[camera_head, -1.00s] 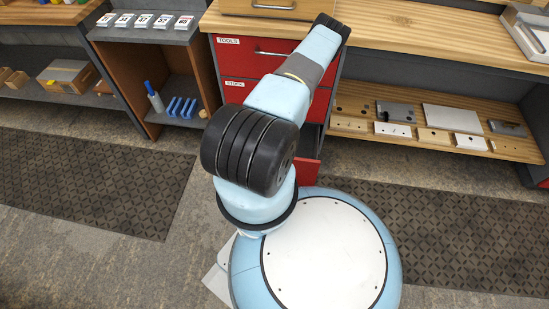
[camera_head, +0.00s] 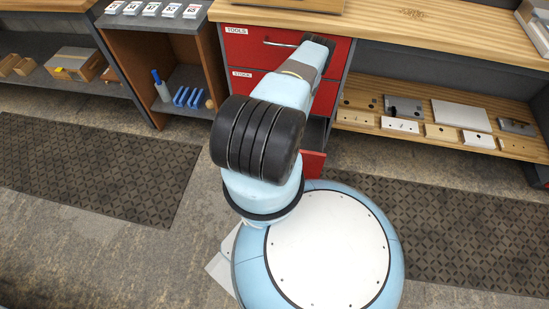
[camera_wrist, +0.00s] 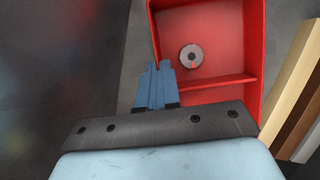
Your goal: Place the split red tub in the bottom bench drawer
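The split red tub (camera_wrist: 222,50) shows in the wrist view, with a divider across it and a round grey piece lying in its larger compartment. My gripper (camera_wrist: 157,68) has its blue fingers close together at the tub's left wall and appears shut on that wall. In the head view my arm reaches over the red drawer unit; its fingers and the tub are hidden there. The bottom bench drawer (camera_head: 313,164) stands pulled out below the STOCK drawer, its dark inside partly hidden by my arm.
The TOOLS drawer (camera_head: 262,48) and the STOCK drawer (camera_head: 245,80) are closed. A wooden shelf (camera_head: 358,118) with several plates and blocks is to the right. Dark floor mats (camera_head: 85,165) lie at both sides. A shelf with blue racks (camera_head: 187,97) stands to the left.

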